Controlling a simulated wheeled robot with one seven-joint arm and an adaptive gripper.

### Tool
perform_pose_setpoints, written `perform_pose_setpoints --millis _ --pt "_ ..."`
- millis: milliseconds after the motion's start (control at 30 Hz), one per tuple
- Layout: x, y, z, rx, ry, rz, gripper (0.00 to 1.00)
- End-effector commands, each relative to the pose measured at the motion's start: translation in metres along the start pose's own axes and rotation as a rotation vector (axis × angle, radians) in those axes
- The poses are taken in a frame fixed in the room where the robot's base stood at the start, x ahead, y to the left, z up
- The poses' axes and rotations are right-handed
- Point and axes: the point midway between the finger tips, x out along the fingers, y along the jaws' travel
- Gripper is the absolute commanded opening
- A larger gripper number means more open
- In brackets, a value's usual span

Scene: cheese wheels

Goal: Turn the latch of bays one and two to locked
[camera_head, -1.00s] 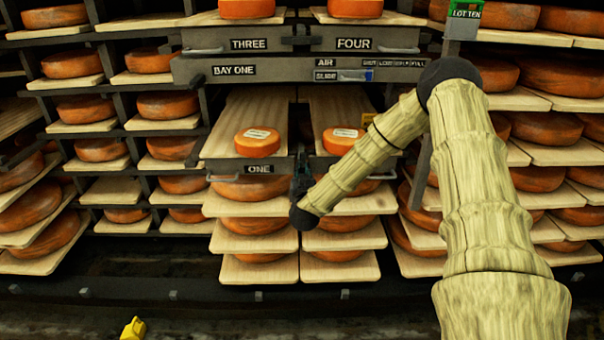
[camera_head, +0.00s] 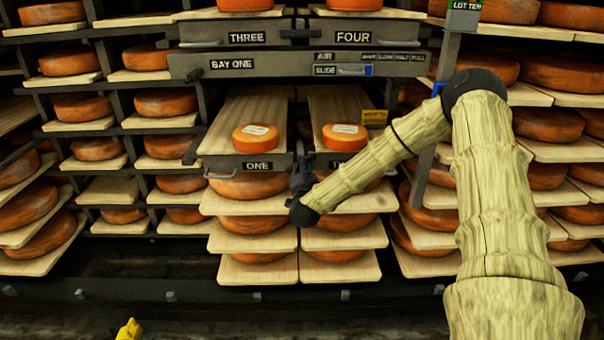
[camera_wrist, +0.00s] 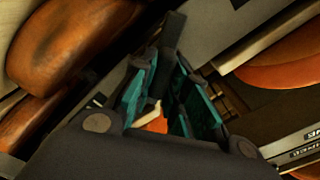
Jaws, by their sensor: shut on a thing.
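Bay one's drawer front, labelled ONE (camera_head: 259,166), stands left of centre in the head view, with an orange cheese wheel (camera_head: 256,137) on its board. To its right is a second bay with another wheel (camera_head: 344,137); my arm partly covers its front. My gripper (camera_head: 303,176) is at the dark post between these two fronts. In the wrist view, my gripper's teal finger pads (camera_wrist: 166,95) close around a dark bar (camera_wrist: 170,45), which looks like the latch. The latch's turned position cannot be made out.
A panel (camera_head: 290,66) marked BAY ONE, with an air slide, runs above the boards. Drawers THREE and FOUR (camera_head: 353,37) sit above it. Racks of cheese wheels (camera_head: 168,103) flank both sides. A small yellow object (camera_head: 130,329) shows at the bottom left.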

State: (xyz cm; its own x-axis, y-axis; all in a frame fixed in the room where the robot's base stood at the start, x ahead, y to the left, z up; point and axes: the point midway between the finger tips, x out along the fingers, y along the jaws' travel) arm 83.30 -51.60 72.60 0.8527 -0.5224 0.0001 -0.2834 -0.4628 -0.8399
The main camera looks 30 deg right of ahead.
Motion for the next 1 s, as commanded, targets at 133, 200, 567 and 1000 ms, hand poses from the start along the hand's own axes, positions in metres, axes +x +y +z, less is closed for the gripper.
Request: perform_pose_setpoints --millis 133,200,567,1000 --pt "-0.0003 0.0047 0.0015 0.139 0.000 0.002 0.00" --pt "-0.0004 0.0054 0.0015 0.203 0.001 0.003 0.00" --pt "-0.0002 0.0061 0.0015 0.465 0.002 0.003 0.00" --pt "-0.0006 0.0051 0.0016 0.586 0.000 0.004 0.00"
